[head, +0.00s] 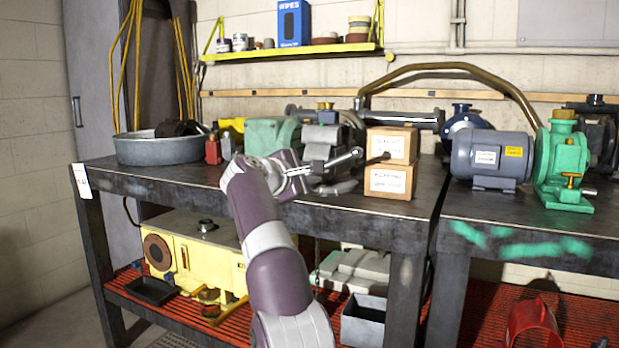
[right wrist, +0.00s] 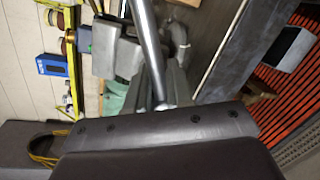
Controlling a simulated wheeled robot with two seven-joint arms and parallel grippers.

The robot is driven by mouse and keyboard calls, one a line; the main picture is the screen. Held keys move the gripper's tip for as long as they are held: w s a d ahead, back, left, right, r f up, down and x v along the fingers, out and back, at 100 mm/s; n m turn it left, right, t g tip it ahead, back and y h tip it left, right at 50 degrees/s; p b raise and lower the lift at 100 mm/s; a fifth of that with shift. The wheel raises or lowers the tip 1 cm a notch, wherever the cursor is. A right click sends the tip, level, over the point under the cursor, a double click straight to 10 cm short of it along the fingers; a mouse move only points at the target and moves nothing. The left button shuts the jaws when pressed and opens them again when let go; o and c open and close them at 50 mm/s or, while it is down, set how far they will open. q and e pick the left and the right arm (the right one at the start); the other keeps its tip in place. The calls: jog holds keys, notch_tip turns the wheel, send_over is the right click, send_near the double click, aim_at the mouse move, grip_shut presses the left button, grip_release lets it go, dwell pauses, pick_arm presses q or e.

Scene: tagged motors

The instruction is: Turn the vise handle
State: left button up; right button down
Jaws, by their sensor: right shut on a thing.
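The grey metal vise (head: 322,137) stands at the front edge of the left workbench. Its steel handle (head: 343,159) is a bar with a rounded end, slanting up to the right in the head view. My right gripper (head: 297,171) is shut on the vise handle near its left part; the fingers are small and partly hidden. My left gripper is in neither view.
Two stacked boxes (head: 388,182) stand just right of the handle's end. A round metal tub (head: 160,150) and a red bottle (head: 213,150) are left on the bench (head: 365,213). A blue-grey motor (head: 490,157) and green pump (head: 562,160) stand on the right bench.

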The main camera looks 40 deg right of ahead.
jog(key=shift+w+a+f+m+y, duration=0.1)
jog(key=shift+w+f+m+y, duration=0.05)
jog(key=shift+f, duration=0.25)
jog(key=shift+w+f+m+y, duration=0.1)
jog(key=shift+f+m+y, duration=0.05)
jog(key=shift+f, duration=0.25)
jog(key=c, duration=1.3)
grip_release()
jog(key=shift+o, duration=1)
jog(key=shift+s+a+r, duration=0.1)
jog(key=shift+a+r, duration=0.05)
jog(key=shift+r, duration=0.05)
jog(key=shift+a, duration=0.1)
jog(key=shift+r, duration=0.1)
jog(key=shift+r, duration=0.1)
